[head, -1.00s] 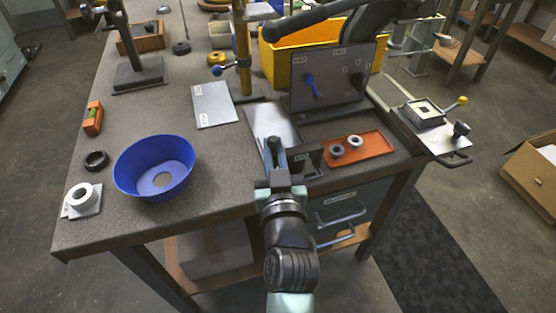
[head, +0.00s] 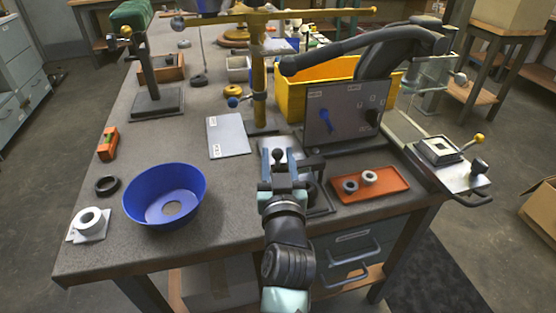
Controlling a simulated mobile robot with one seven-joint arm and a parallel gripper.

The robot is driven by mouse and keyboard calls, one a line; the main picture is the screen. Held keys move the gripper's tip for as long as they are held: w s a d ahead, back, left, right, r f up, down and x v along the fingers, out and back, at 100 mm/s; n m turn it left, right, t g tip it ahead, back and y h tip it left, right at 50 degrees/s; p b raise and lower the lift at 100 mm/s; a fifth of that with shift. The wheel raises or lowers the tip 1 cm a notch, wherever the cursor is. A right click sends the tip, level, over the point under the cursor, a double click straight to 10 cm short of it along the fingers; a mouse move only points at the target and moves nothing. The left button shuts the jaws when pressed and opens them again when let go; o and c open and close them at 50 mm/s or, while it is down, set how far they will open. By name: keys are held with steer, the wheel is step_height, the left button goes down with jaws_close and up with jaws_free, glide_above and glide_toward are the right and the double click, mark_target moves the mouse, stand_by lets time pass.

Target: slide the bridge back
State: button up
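My gripper (head: 278,162) is in the head view at the front edge of the bench. Its two blue-grey fingers stand apart, with a small dark knob (head: 278,154) showing between their tips. I cannot tell whether they touch it. Just to the right is a dark upright frame (head: 316,164) on a dark base, which looks like the bridge. My gripper and wrist hide its left part, so its join to the knob is unclear. A pale metal plate (head: 283,142) lies behind the fingertips.
An orange tray (head: 396,184) with two grey rings is close on the right. A grey panel (head: 343,112) with a blue lever stands behind. A yellow post (head: 259,85) rises behind my gripper. A blue bowl (head: 190,216) is at left, with clear bench between.

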steer(key=shift+f, duration=0.25)
steer(key=s+d+p, duration=0.1)
steer(key=s, duration=1.1)
steer(key=shift+s+d, duration=0.25)
steer(key=shift+s, duration=0.15)
steer(key=shift+r, duration=0.1)
steer(key=shift+o, duration=1.3)
steer(key=shift+r+p, duration=0.2)
steer(key=shift+p, duration=0.4)
steer(key=w+p, duration=0.2)
steer(key=w, duration=0.2)
steer(key=w+a+m+p, duration=0.1)
steer(key=w+p, duration=0.2)
steer(key=w, duration=0.1)
steer(key=w+r+m+p, duration=0.1)
steer(key=w+p, duration=0.1)
steer(key=w, duration=0.3)
steer(key=shift+w+a, duration=0.1)
steer(key=shift+a, duration=0.2)
steer(key=shift+c, duration=0.2)
jaws_close()
